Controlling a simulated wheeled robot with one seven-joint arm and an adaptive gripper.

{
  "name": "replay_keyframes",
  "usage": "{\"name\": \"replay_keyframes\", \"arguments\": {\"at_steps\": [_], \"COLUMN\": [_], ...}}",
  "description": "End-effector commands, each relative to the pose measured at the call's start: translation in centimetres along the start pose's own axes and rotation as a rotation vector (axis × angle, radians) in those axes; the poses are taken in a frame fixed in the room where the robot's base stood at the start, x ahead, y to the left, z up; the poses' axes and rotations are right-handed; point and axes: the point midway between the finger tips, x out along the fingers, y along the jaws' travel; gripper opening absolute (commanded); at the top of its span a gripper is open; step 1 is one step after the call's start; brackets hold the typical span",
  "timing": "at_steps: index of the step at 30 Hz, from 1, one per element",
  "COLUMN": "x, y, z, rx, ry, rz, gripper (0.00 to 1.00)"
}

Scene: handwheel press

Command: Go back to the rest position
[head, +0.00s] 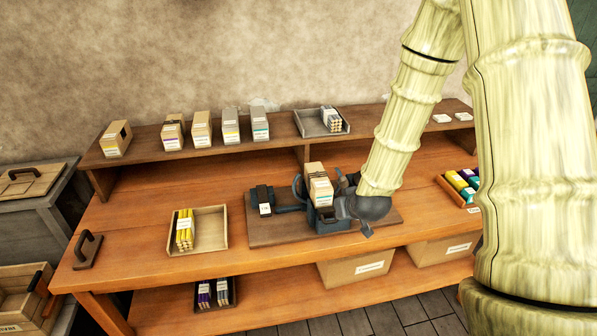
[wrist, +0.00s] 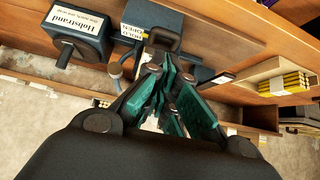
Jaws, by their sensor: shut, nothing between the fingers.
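My gripper (head: 366,208) is at the right side of the small dark press (head: 328,222) on the bench. In the wrist view its teal finger pads (wrist: 174,88) are close together, with nothing held. The press stands on a dark wooden board (head: 262,234). A tan box (head: 319,187) with a white label shows upright at the press. The gripper hides part of the press's right side, and I cannot tell whether the fingers touch it. A dark labelled block (head: 262,197) is at the left of the board.
A tray (head: 210,238) with yellow sticks lies left of the board. Several boxes (head: 201,128) and a grey tray (head: 312,128) stand on the raised back shelf. A tray of coloured rolls (head: 452,193) is at the right. Cardboard bins (head: 357,270) sit below.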

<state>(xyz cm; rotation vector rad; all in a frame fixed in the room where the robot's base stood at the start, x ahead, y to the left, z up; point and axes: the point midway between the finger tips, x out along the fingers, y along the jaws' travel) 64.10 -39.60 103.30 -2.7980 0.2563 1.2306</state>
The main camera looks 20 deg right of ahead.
Motion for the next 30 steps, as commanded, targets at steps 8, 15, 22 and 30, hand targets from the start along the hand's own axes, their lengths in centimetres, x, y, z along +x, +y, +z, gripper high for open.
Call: {"name": "replay_keyframes", "arguments": {"at_steps": [8,15,22,30], "x": [0.8,3.5,5.1,5.3], "y": [-0.7,-3.0,-5.2,-7.5], "z": [1.8,10.5,20.2,32.0], "rx": [-0.009,-0.041,-0.069,-0.098], "ry": [-0.026,-0.154,-0.294,-0.464], "rz": [-0.003,-0.011,-0.022,-0.035], "gripper": [0.0,0.0,0.0,0.0]}}
